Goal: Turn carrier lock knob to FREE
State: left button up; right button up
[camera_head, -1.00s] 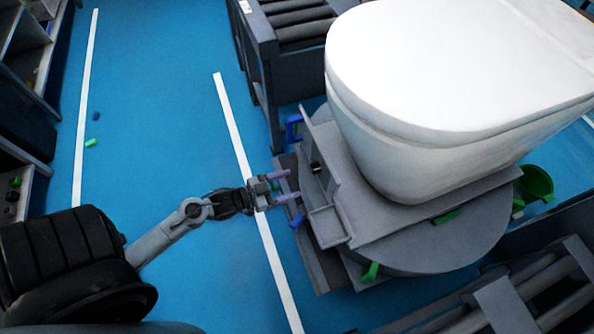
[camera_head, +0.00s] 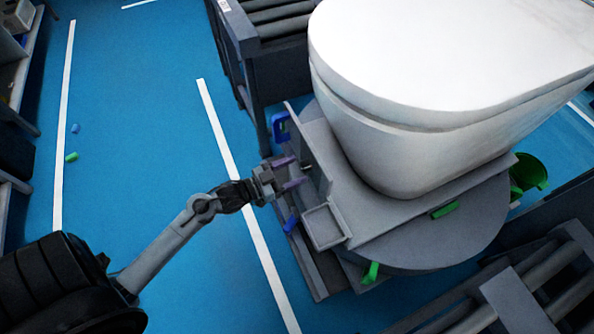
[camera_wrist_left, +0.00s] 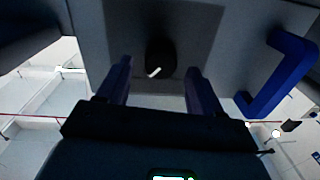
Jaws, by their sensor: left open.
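The carrier lock knob (camera_wrist_left: 160,57) is small and dark with a short white pointer mark, and sits on a grey panel in the left wrist view. The mark slants; I cannot read any label near it. In the head view the grey panel (camera_head: 318,180) stands upright on the carrier's left side, beneath the white toilet (camera_head: 400,120). My left gripper (camera_head: 297,171) is open and faces this panel, its purple fingertips close to it. In the left wrist view the fingers (camera_wrist_left: 160,84) are on either side of the knob, which is not gripped. My right gripper is not in view.
A blue handle (camera_wrist_left: 280,75) juts from the panel right of the knob in the wrist view. A small open grey tray (camera_head: 323,227) is by the panel's base. A roller conveyor (camera_head: 270,40) stands behind; another is at lower right. Blue floor to the left is mostly clear.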

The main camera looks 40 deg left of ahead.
pick_arm(q)
jog(key=shift+w+d, duration=0.25)
jog(key=shift+w, duration=0.45)
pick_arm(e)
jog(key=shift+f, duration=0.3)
